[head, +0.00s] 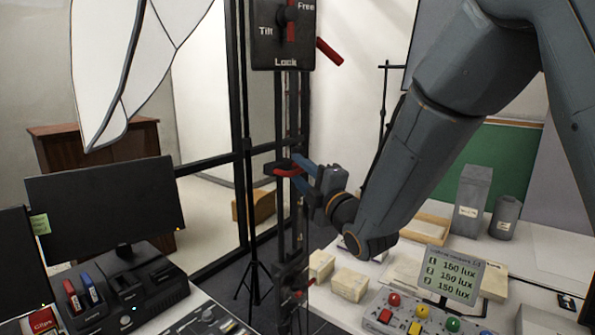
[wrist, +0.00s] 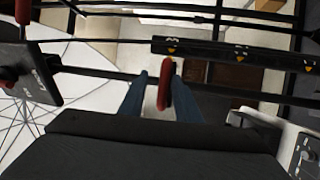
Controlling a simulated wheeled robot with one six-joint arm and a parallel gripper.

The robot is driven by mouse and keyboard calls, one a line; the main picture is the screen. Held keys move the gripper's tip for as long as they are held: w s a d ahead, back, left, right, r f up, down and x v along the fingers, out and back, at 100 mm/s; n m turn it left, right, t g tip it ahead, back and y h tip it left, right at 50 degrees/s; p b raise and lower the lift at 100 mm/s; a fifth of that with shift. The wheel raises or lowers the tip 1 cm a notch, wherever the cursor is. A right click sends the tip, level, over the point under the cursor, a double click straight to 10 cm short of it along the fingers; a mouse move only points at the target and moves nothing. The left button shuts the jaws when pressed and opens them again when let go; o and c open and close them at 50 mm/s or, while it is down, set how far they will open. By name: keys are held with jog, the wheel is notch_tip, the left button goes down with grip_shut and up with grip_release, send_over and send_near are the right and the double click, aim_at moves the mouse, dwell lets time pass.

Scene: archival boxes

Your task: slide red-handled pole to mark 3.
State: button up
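The red handle (head: 287,171) of the pole sits on the dark upright rail (head: 291,225) in the middle of the head view. My gripper (head: 308,187) has its blue fingers beside the handle. In the wrist view, the red handle (wrist: 165,88) lies between the two blue fingers of my gripper (wrist: 161,100). A light gap shows on the handle's left and the right finger is very close, so the fingers look open around it. A dark scale bar (wrist: 205,48) with several yellow marks runs past the handle tip. The tip is near the leftmost mark; the numerals are too small to read.
A black panel (head: 283,35) reading Tilt, Free and Lock is above the handle, with a red lever (head: 329,51) to its right. A white umbrella (head: 125,60) hangs at left. A monitor (head: 105,208) is at left; a lux display (head: 452,276) and colored buttons are at lower right.

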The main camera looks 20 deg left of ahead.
jog(key=b+v, duration=0.2)
jog(key=v, duration=0.5)
jog(key=shift+b, duration=0.3)
jog(key=w+d+f+m+g+h, duration=0.1)
jog(key=w+d+f+m+h, duration=0.2)
jog(key=d+f+m+h, duration=0.7)
jog(key=s+d+f+m+g+h, duration=0.1)
jog(key=s+d+f+m+g, duration=0.15)
jog(key=d+f, duration=0.35)
jog(key=s+d+f+m+g+h, duration=0.1)
jog(key=s+d+f+m+g, duration=0.2)
jog(key=d, duration=0.5)
jog(key=s+d+f+m+g+h, duration=0.1)
jog(key=s+d+f+m+g, duration=0.2)
jog(key=s, duration=0.5)
jog(key=s+d+f+m+g+h, duration=0.1)
jog(key=s+d+f+m+g, duration=0.2)
jog(key=s+d+m, duration=0.2)
jog(key=s+m, duration=0.2)
jog(key=s, duration=0.1)
jog(key=shift+s+d, duration=0.25)
jog(key=shift+f+m, duration=0.1)
jog(key=shift+m, duration=0.15)
